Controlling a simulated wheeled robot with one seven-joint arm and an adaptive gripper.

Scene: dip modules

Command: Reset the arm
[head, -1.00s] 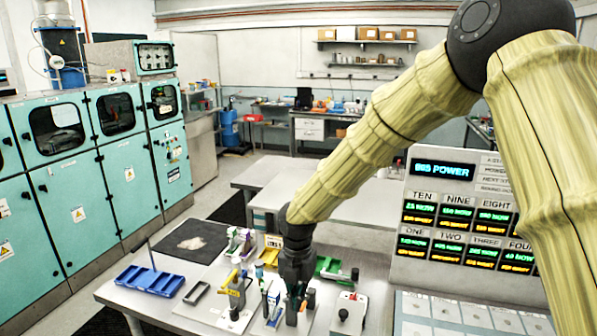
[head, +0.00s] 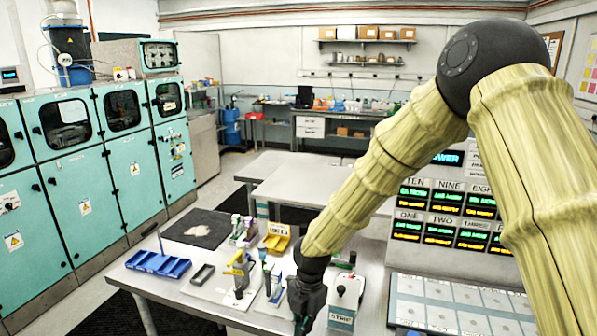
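My arm (head: 370,185), in a yellowish ribbed cover with dark joints, reaches down from the upper right of the head view to the workbench. My gripper (head: 303,318) is dark and points down over the front part of the bench, left of a white box with a dark knob (head: 345,300). Its fingers are small and dark, so I cannot tell whether they are open or shut. I see nothing clearly held. The arm and gripper hide part of the bench.
The workbench (head: 200,312) holds a blue compartment tray (head: 158,264), a small dark tray (head: 203,274), a yellow bin (head: 275,243) and several small fixtures. A display panel (head: 440,215) stands at right. Teal cabinets (head: 90,200) line the left.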

